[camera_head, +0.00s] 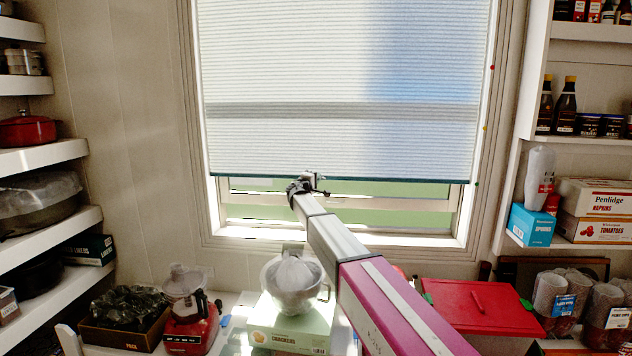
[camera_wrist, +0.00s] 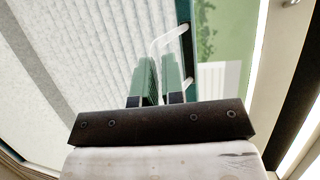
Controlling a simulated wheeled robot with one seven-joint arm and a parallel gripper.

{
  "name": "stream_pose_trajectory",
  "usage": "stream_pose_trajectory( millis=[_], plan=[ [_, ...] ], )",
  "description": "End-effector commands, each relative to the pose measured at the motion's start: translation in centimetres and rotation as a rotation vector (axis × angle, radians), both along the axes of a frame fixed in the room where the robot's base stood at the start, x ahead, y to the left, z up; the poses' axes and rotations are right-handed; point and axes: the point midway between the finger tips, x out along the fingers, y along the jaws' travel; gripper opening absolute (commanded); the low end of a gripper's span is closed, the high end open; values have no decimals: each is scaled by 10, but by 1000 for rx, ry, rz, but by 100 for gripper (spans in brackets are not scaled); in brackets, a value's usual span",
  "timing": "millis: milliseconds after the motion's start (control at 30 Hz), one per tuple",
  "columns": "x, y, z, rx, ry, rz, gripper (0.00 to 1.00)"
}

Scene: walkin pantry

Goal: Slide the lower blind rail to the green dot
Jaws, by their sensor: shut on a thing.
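The pale pleated blind (camera_head: 300,60) hangs over the window, with its dark green lower rail (camera_head: 400,180) stretching across the glass above an uncovered strip. The rail also shows in the wrist view (camera_wrist: 187,60). A small green dot (camera_head: 476,184) is on the right window frame, and the rail's right end is about level with it. My gripper (camera_head: 308,184) is at the rail, left of its middle. In the wrist view my gripper (camera_wrist: 160,72) is shut on the rail's white handle (camera_wrist: 166,40); the exact contact is partly hidden by the fingers.
A red dot (camera_head: 492,67) and a yellow dot (camera_head: 485,128) sit higher on the right frame. Below the window, a counter holds a metal colander (camera_head: 291,285) on a crackers box (camera_head: 290,328) and a red board (camera_head: 475,305). Stocked shelves flank both sides.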

Motion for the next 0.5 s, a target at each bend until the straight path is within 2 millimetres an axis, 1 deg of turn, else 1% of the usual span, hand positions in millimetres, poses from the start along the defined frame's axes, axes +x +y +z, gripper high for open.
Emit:
stream_pose_trajectory(
  millis=[33,233,267,300,333,500],
  plan=[
    [0,0,3,0,-1,0,0],
    [0,0,2,0,0,0,0],
    [0,0,2,0,0,0,15],
    [0,0,2,0,0,0,28],
    [0,0,2,1,0,0,33],
    [0,0,2,1,0,0,33]
  ],
)
